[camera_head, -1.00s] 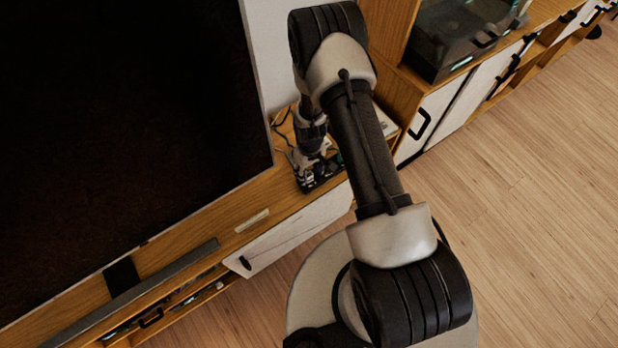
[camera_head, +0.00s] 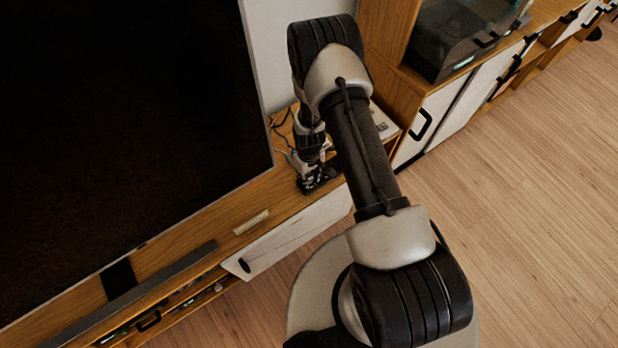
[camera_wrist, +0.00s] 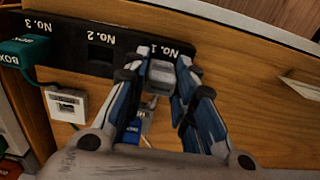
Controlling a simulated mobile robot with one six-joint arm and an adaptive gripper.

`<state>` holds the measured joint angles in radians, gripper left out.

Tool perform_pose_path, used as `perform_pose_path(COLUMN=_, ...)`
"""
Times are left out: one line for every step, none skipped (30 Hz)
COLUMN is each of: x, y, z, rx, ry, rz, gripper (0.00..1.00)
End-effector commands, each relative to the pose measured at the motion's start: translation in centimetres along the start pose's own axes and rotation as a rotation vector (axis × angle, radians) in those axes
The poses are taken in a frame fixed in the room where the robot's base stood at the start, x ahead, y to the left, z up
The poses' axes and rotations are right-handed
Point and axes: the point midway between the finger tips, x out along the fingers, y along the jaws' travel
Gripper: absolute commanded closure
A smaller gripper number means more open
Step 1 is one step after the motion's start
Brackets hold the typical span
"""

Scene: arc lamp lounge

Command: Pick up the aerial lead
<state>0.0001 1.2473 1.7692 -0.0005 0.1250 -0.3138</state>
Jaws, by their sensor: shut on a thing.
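My gripper (camera_wrist: 160,82) is shut on a grey plug-like block (camera_wrist: 161,74) in the wrist view. The block is at the No. 1 place of a black labelled strip (camera_wrist: 68,62). I cannot tell whether it is seated or clear of the strip. No label on the block is readable, so I cannot confirm that it is the aerial lead. A blue piece (camera_wrist: 132,132) and a pale strand show below, between the fingers. In the head view my gripper (camera_head: 316,182) is low over the wooden unit, and the held block is too small to make out.
A green plug marked BOX (camera_wrist: 24,58) sits at No. 3; No. 2 looks empty. A white socket plate (camera_wrist: 66,104) is beside the strip. A large dark screen (camera_head: 130,120) stands left of my arm. A glass-fronted cabinet (camera_head: 455,40) is at right. Open floor (camera_head: 530,180) lies right.

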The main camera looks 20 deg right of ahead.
Motion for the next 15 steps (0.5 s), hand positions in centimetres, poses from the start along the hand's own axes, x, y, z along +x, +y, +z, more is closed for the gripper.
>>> perform_pose_path(x=0.0, y=0.0, z=0.0, rx=0.000, ry=0.000, rz=0.000, gripper=0.92)
perform_pose_path(x=0.0, y=0.0, z=0.0, rx=0.000, ry=0.000, rz=0.000, gripper=0.94)
perform_pose_path(x=0.0, y=0.0, z=0.0, rx=0.000, ry=0.000, rz=0.000, gripper=0.96)
perform_pose_path(x=0.0, y=0.0, z=0.0, rx=0.000, ry=0.000, rz=0.000, gripper=0.96)
perform_pose_path(x=0.0, y=0.0, z=0.0, rx=0.000, ry=0.000, rz=0.000, gripper=0.96)
perform_pose_path(x=0.0, y=0.0, z=0.0, rx=0.000, ry=0.000, rz=0.000, gripper=0.96)
perform_pose_path(x=0.0, y=0.0, z=0.0, rx=0.000, ry=0.000, rz=0.000, gripper=0.96)
perform_pose_path(x=0.0, y=0.0, z=0.0, rx=0.000, ry=0.000, rz=0.000, gripper=0.96)
perform_pose_path(x=-0.1, y=0.0, z=0.0, rx=0.000, ry=0.000, rz=0.000, gripper=0.96)
perform_pose_path(x=-0.1, y=0.0, z=0.0, rx=0.000, ry=0.000, rz=0.000, gripper=0.96)
perform_pose_path(x=-0.2, y=0.0, z=0.0, rx=0.000, ry=0.000, rz=0.000, gripper=0.96)
perform_pose_path(x=-0.4, y=0.0, z=0.0, rx=0.000, ry=0.000, rz=0.000, gripper=0.96)
perform_pose_path(x=-0.6, y=0.0, z=0.0, rx=0.000, ry=0.001, rz=0.000, gripper=0.96)
perform_pose_path(x=-0.8, y=0.0, z=0.0, rx=0.000, ry=0.001, rz=0.000, gripper=0.96)
perform_pose_path(x=-1.2, y=0.0, z=0.0, rx=0.000, ry=0.000, rz=0.000, gripper=0.96)
